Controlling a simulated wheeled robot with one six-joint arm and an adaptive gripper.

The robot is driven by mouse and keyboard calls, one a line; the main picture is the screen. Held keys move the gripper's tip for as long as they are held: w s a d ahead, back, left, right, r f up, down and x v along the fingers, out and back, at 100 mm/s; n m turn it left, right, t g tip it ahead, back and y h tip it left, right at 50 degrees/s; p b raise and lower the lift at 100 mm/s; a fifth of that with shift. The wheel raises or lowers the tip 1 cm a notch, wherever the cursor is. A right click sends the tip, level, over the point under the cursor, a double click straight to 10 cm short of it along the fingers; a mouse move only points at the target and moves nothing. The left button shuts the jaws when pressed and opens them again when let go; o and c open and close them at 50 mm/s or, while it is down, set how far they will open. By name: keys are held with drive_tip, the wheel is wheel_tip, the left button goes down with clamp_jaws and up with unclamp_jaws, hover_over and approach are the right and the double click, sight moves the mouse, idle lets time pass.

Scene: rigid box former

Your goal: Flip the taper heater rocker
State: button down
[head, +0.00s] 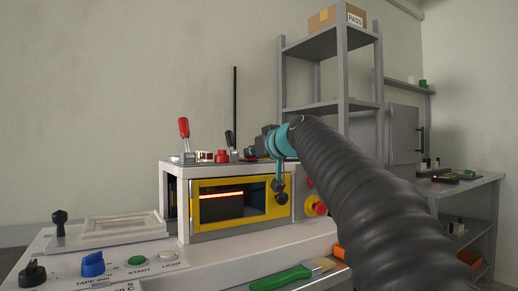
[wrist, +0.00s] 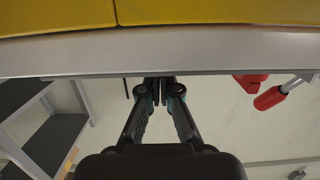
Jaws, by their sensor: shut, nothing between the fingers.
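The box former (head: 175,195) is a white machine with a yellow-framed opening (head: 240,226) and a glowing orange bar inside. I cannot make out the taper heater rocker in either view. My gripper (wrist: 160,88) is shut and empty in the wrist view, its tips by the machine's white top edge (wrist: 230,50). Whether they touch it I cannot tell. In the head view my arm crosses the right side of the machine, and I cannot make out the fingertips clearly.
A red-handled lever (head: 184,130) and a red part (head: 222,156) stand on the machine's top. The front panel has a black knob (head: 32,272), a blue knob (head: 93,264) and a green START button (head: 138,260). A red stop button (head: 320,209) sits at right, a green-handled brush (head: 282,278) below.

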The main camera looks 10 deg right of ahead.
drive_tip(key=shift+a, duration=0.3)
wheel_tip(320, 180, up, 5)
drive_tip(key=p, duration=0.4)
drive_tip(key=shift+w+f, duration=0.1)
drive_tip(key=shift+w, duration=0.05)
drive_tip(key=r+b+v, duration=0.1)
drive_tip(key=v, duration=0.8)
drive_tip(key=shift+d+b, duration=0.2)
drive_tip(key=shift+b, duration=0.1)
drive_tip(key=s+f+m+g+h+p, duration=0.1)
drive_tip(key=s+f+g, duration=0.2)
drive_tip(key=s+f, duration=0.7)
drive_tip(key=s+f+m+g+h, duration=0.1)
drive_tip(key=s+f+g+h, duration=0.1)
drive_tip(key=s+f, duration=0.9)
drive_tip(key=s+f+m+g+h+p, duration=0.1)
drive_tip(key=s+f+g, duration=0.3)
drive_tip(key=s+f, duration=0.6)
wheel_tip(320, 180, down, 15)
drive_tip(key=shift+s+r+m+h+p, duration=0.3)
drive_tip(key=shift+m+h, duration=0.2)
drive_tip(key=shift+h, duration=0.2)
